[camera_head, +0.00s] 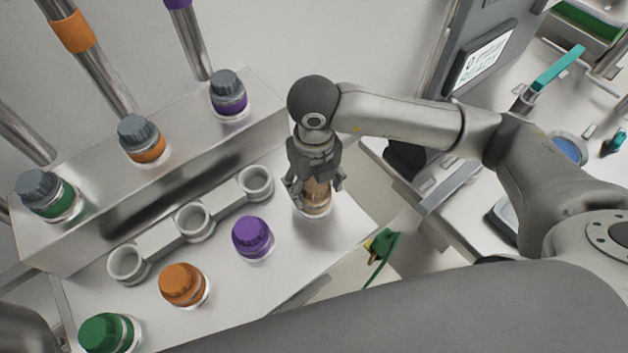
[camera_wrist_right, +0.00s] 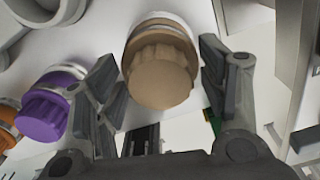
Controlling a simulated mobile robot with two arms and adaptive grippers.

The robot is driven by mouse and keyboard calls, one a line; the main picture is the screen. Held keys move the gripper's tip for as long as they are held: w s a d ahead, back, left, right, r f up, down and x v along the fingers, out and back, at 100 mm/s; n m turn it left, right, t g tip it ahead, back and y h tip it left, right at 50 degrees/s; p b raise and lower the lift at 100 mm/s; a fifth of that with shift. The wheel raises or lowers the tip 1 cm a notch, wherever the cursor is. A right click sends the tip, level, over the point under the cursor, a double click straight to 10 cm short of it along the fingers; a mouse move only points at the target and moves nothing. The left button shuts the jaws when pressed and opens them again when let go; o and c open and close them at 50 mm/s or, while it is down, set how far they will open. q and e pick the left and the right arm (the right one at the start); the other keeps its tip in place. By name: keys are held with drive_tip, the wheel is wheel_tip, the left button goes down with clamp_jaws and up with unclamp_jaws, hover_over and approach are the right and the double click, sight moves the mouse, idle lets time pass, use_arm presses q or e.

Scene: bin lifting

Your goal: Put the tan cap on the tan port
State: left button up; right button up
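The tan cap (camera_head: 316,192) is at the right end of the front row in the head view, partly hidden by my right gripper (camera_head: 315,186). In the right wrist view the tan cap (camera_wrist_right: 160,78) lies between the two open fingers, with a gap visible at the right finger. Behind it show a brown band and a pale ring (camera_wrist_right: 162,22), which look like the tan port. The cap appears in line with the port; I cannot tell whether it is fully seated. My left gripper is not in view.
Purple (camera_head: 252,237), orange (camera_head: 183,285) and green (camera_head: 108,332) capped ports stand to the left. Behind them is a holder with three empty rings (camera_head: 193,221). Grey-capped ports (camera_head: 228,92) stand on the raised ledge. A screen (camera_head: 482,58) is at the upper right.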

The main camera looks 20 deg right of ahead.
drive_tip(key=o, duration=0.4)
drive_tip(key=shift+c, duration=0.2)
drive_tip(key=shift+r, duration=0.1)
wheel_tip(320, 180, up, 12)
drive_tip(key=shift+f, duration=0.2)
idle(0.5)
